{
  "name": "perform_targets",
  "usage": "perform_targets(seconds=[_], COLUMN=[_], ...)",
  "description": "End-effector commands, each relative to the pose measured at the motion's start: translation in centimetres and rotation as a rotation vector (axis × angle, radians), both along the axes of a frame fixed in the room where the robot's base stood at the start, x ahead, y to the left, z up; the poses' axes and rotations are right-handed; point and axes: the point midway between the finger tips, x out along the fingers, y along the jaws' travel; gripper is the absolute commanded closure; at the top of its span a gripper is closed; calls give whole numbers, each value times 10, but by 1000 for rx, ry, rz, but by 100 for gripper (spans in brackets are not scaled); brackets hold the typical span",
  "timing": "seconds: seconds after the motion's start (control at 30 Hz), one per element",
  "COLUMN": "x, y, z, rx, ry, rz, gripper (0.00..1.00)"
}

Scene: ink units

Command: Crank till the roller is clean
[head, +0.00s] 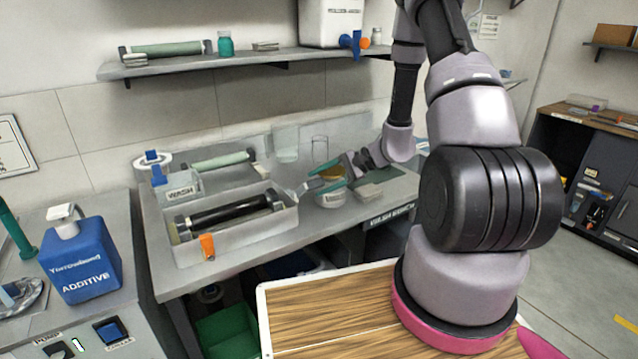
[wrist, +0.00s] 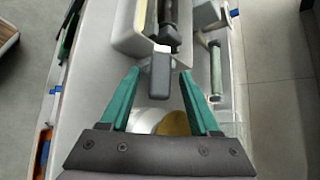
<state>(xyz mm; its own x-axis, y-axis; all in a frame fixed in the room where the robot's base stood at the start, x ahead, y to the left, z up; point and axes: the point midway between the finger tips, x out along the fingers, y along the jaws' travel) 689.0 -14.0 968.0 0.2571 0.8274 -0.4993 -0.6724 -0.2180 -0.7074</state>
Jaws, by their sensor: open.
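The roller (head: 230,212) is a dark cylinder lying lengthwise in a pale wash tray (head: 236,238). It also shows in the wrist view (wrist: 170,15), at the top. A dark grey crank handle (wrist: 160,82) with a pale end sticks out from the tray's near end in the wrist view. My gripper (head: 309,184) is just right of the tray in the head view. Its teal fingers (wrist: 159,75) are open, one on each side of the handle, with visible gaps. Whether the roller is inked or clean I cannot tell.
A tub with a yellowish top (head: 331,194) stands under my gripper. A bin labelled WASH (head: 181,190) and a pale green roller (head: 220,161) are behind the tray. A blue additive jug (head: 82,262) stands on the left cabinet. An orange piece (head: 207,246) sits on the tray's front.

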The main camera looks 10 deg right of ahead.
Motion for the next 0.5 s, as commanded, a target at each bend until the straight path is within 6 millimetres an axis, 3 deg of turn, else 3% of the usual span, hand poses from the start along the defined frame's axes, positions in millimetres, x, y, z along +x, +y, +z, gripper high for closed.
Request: perform_targets(seconds=[0.37, 0.4, 0.5], x=[2, 2, 2], y=[6, 6, 6], z=[-4, -4, -4], rx=[-1, -1, -1], ry=[0, 0, 0], rz=[0, 0, 0], gripper=[38, 45, 83])
